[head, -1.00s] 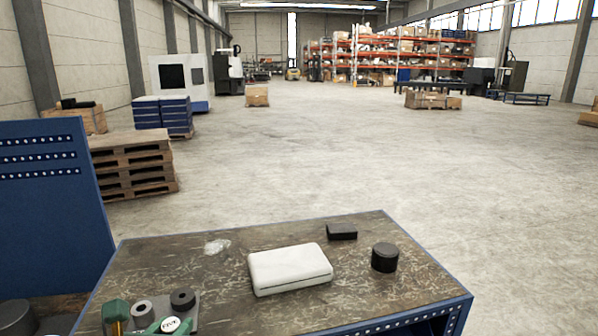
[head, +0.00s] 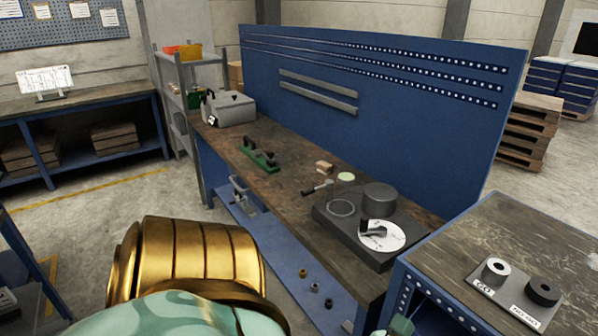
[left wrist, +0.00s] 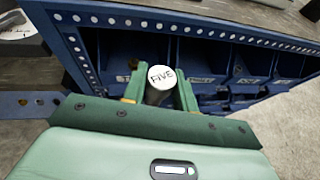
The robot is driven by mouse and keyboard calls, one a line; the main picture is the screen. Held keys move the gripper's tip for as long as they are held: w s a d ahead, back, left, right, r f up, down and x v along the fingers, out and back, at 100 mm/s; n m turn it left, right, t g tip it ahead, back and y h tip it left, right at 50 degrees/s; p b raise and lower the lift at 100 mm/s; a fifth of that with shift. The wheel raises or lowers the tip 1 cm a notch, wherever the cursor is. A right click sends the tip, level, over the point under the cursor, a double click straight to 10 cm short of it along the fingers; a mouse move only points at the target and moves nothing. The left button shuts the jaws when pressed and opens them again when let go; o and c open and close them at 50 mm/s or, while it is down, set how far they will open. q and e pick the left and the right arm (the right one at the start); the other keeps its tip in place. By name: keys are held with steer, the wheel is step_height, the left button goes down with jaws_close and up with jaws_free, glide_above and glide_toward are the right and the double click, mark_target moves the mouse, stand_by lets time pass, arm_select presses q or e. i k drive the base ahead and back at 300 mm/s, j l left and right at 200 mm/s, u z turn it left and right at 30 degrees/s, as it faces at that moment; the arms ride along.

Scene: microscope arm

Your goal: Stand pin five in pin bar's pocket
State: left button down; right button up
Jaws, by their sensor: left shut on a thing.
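Pin five (left wrist: 161,77) shows its white round cap marked FIVE in the left wrist view, with a dark body below it. My left gripper (left wrist: 160,92) is shut on it, with one green finger on each side. The pin's lower end is hidden. In the head view my gold and green left arm fills the lower left, and the held pin cannot be made out. A green bar (head: 259,160) with dark upright pieces lies on the long workbench; it may be the pin bar, but its pocket is too small to tell. My right gripper is not in view.
On the long bench (head: 290,168) are a grey case (head: 229,108), a dark base (head: 350,243) with a white dial (head: 381,236), and a dark cylinder (head: 380,196). A blue panel (head: 400,125) rises behind. A label plate (head: 513,303) with two rings sits on the right-hand table.

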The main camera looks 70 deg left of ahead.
mark_target(258, 155)
steer(key=j+u, duration=0.15)
steer(key=j, duration=0.45)
steer(key=j+u, duration=0.1)
steer(key=j, duration=0.5)
steer(key=i+j+u, duration=0.15)
steer(key=j, duration=0.4)
steer(key=i+j+u, duration=0.15)
steer(key=j, duration=0.45)
steer(key=j+u, duration=0.1)
steer(key=j, duration=0.45)
steer(key=i+j+u, duration=0.15)
steer(key=j, duration=0.4)
steer(key=i+j+u, duration=0.1)
steer(key=i+j, duration=0.15)
steer(key=j, duration=0.3)
steer(key=i+j+u, duration=0.15)
steer(key=j, duration=0.35)
